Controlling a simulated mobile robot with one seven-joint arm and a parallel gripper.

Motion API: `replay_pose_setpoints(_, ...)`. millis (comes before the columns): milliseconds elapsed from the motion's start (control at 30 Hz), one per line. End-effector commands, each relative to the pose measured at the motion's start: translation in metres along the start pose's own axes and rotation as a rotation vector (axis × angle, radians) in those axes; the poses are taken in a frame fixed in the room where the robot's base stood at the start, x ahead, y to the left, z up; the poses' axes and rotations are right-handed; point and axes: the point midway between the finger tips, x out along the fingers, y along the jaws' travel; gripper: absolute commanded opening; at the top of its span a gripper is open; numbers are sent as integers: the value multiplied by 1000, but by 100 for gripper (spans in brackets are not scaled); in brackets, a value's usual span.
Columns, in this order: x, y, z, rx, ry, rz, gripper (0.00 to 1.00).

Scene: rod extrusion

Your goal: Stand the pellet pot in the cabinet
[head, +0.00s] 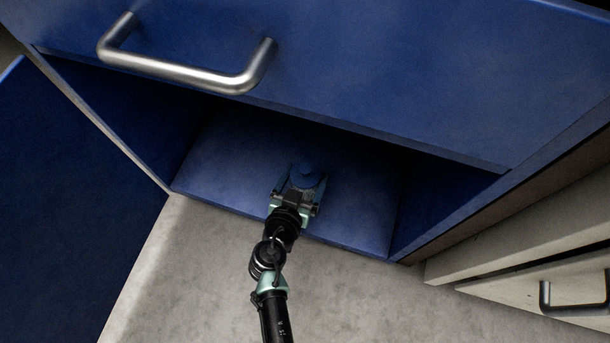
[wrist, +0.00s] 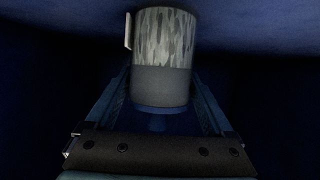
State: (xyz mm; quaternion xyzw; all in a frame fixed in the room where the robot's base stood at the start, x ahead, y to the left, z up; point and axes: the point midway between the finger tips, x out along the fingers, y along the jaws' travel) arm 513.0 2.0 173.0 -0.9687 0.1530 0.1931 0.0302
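The pellet pot (wrist: 163,55) shows in the wrist view, with a mottled grey upper band, a plain dark grey lower band and a thin pale strip at its left edge. My gripper (wrist: 163,88) has one finger along each side of the pot, with no clear gap, and appears shut on it. In the head view my gripper (head: 307,178) reaches into the low open compartment of the blue cabinet (head: 235,172). A dark blue round shape (head: 308,172) sits between the fingers there. I cannot tell whether the pot touches the cabinet floor.
A blue front (head: 380,70) with a metal bar handle (head: 190,75) overhangs the compartment. A blue panel (head: 60,190) stands at the left, and pale drawers (head: 540,270) at the right. The compartment floor is bare on both sides of my gripper.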

Motion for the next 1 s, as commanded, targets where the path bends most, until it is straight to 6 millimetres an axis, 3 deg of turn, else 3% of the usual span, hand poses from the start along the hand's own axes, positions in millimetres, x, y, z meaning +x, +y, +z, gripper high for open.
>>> replay_pose_setpoints(400, -3, 0, -6, 0, 0, 0, 100)
replay_pose_setpoints(800, -86, 0, -5, -2, -2, -2, 100)
replay_pose_setpoints(1000, -114, 0, -4, -1, -1, 0, 100)
